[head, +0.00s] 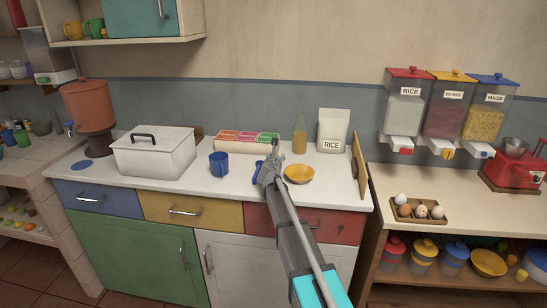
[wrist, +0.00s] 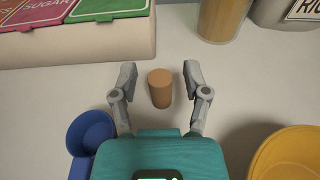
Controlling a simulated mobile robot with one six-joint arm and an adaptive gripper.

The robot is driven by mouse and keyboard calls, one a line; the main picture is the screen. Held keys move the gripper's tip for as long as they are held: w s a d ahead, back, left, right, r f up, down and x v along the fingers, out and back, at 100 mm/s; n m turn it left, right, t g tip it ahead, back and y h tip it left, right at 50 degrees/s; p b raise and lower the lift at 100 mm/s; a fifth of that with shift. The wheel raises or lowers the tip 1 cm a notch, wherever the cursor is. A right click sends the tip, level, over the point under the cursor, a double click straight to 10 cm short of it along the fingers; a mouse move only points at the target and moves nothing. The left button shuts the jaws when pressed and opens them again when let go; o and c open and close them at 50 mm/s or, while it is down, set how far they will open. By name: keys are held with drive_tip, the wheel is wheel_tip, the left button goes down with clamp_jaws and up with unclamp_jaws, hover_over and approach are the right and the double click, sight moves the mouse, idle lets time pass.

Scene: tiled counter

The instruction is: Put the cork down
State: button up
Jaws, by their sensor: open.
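The cork (wrist: 160,92) is a small brown cylinder. In the wrist view it stands upright on the white counter, between the two fingers of my gripper (wrist: 160,82). The fingers are open, with a gap on each side of the cork. In the head view my gripper (head: 269,170) is over the counter beside the yellow bowl, and the cork cannot be made out there.
A blue cup (wrist: 88,132) is close at the left of my gripper, and a yellow bowl (head: 299,174) at its right. Another blue mug (head: 219,164) stands further left.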

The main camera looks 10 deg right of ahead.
drive_tip(key=shift+r, duration=0.2)
drive_tip(key=p+v, duration=0.2)
drive_tip(key=v, duration=1)
drive_tip(key=shift+f, duration=0.1)
